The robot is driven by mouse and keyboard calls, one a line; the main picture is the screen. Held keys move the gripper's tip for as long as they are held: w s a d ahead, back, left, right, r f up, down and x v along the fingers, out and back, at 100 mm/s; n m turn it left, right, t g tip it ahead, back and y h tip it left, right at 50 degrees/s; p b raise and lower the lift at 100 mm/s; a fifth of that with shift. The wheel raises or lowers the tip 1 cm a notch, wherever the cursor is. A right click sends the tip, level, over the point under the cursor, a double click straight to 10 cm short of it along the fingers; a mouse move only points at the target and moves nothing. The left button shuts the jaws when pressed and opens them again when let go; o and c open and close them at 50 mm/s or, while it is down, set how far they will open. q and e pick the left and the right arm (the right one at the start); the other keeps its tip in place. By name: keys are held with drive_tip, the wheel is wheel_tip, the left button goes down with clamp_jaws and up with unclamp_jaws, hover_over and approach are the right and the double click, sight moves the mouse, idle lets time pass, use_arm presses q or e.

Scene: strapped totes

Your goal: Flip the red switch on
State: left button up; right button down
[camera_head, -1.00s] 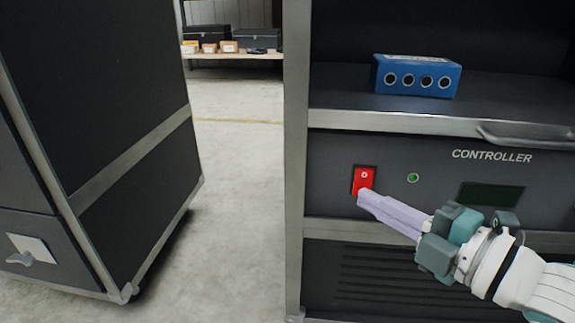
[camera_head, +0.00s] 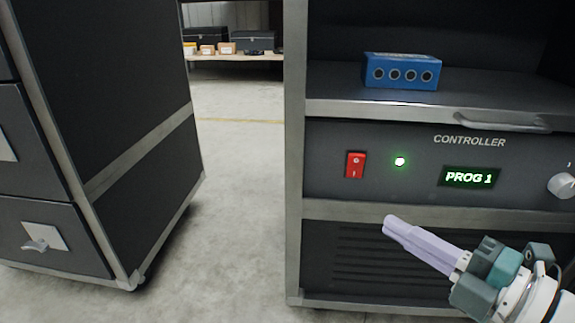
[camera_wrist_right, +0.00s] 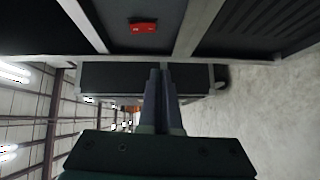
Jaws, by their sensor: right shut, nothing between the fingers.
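The red switch (camera_head: 355,165) is on the dark controller panel (camera_head: 325,180), left of a bright green light (camera_head: 400,161) and a lit display (camera_head: 470,177) reading "PROG 1". The switch also shows near the top of the right wrist view (camera_wrist_right: 143,27). My right gripper (camera_head: 388,224) is shut and empty, below and to the right of the switch, apart from the panel's switch. Its closed fingers also show in the right wrist view (camera_wrist_right: 161,75). My left gripper is not in view.
A blue box with round sockets (camera_head: 402,72) sits on the shelf above the panel. A knob (camera_head: 562,186) is at the panel's right edge. A dark drawer cabinet (camera_head: 130,130) stands left. Bare floor (camera_head: 230,200) lies between, with boxes on a far bench (camera_head: 232,58).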

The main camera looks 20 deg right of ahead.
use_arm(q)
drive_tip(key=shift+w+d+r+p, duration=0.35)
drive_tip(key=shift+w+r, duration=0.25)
use_arm(e)
drive_tip(key=v, duration=0.3)
drive_tip(key=shift+s+d+f, duration=0.15)
drive_tip(key=shift+s+d, duration=0.15)
drive_tip(key=shift+d, duration=0.2)
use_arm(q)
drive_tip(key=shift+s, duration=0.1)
use_arm(e)
drive_tip(key=shift+s, duration=0.1)
